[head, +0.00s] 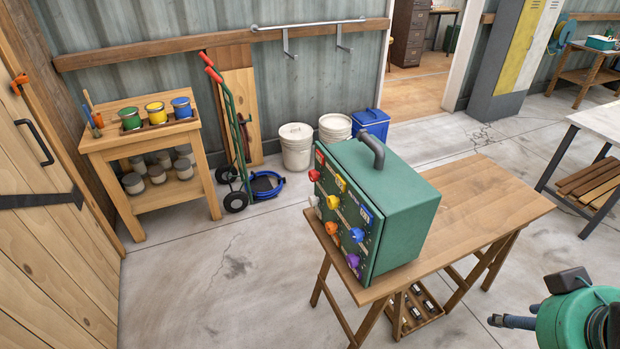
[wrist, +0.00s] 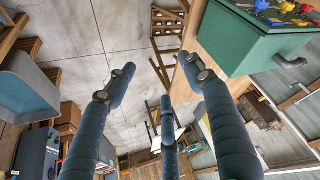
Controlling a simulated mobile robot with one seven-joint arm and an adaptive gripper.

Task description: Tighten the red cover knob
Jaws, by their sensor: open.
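A green box (head: 400,215) with a dark handle on top stands on a wooden trestle table (head: 490,195). Its front faces left and carries several coloured knobs. The red knob (head: 314,175) is at the upper left of that front. A red knob (wrist: 307,9) also shows at the upper right edge of the wrist view; I cannot tell if it is the same one. My gripper (wrist: 160,82) has its blue-grey fingers spread apart with nothing between them. It is to the right of the table in the head view, away from the box and knobs.
A wooden stand (head: 150,155) with paint cans, a hand truck (head: 235,130), white buckets (head: 296,150) and a blue cooler (head: 371,124) line the back wall. Another table (head: 600,122) is at the right. The floor left of the box is clear.

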